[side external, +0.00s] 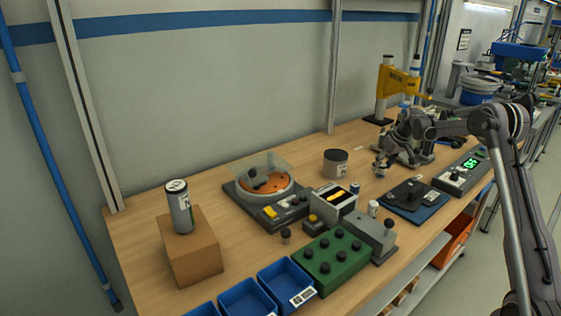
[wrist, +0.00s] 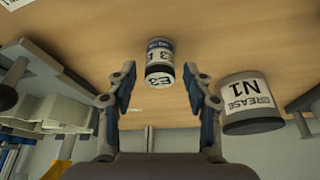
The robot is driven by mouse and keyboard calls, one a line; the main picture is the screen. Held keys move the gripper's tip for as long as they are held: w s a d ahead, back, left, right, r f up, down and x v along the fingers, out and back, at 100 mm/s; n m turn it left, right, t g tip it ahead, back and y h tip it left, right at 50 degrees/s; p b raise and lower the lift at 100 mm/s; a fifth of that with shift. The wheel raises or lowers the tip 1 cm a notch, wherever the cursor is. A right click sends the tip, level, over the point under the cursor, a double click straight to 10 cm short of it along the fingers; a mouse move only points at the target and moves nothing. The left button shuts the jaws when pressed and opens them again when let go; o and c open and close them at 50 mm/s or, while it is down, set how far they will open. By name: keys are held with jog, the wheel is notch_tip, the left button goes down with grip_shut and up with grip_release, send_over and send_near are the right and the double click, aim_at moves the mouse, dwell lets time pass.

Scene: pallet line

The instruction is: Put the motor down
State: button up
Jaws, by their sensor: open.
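My gripper (wrist: 160,95) is open, with its blue-padded fingers wide apart. In the wrist view a small cylinder (wrist: 159,62) marked E3, with a white and dark wrap, shows between and beyond the fingertips. It looks like the motor, and neither finger appears to touch it. In the side view my gripper (side external: 381,168) is low over the right part of the bench. A small blue cylinder (side external: 355,188) near it there may be the same piece, but it is too small to be sure.
A grease tin (wrist: 249,103) marked N1 is close beside the right finger; it also shows in the side view (side external: 335,163). A dark device on a blue mat (side external: 414,201), a turntable (side external: 265,186), a green knob box (side external: 330,260) and a yellow press (side external: 398,83) crowd the bench.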

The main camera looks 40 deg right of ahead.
jog(key=v, duration=1.1)
jog(key=a+r, duration=0.5)
jog(key=a, duration=0.7)
jog(key=s+a+n+t, duration=0.1)
jog(key=s+a, duration=0.4)
jog(key=a, duration=0.5)
jog(key=s+a+n+t, duration=0.1)
jog(key=s+a, duration=0.4)
jog(key=a, duration=0.5)
jog(key=s+a+f+n+y, duration=0.1)
jog(key=s+a+f, duration=0.4)
jog(key=s+a, duration=0.2)
jog(key=shift+s+a+f+t, duration=0.3)
jog(key=shift+s+a+t, duration=0.1)
jog(key=shift+s, duration=0.8)
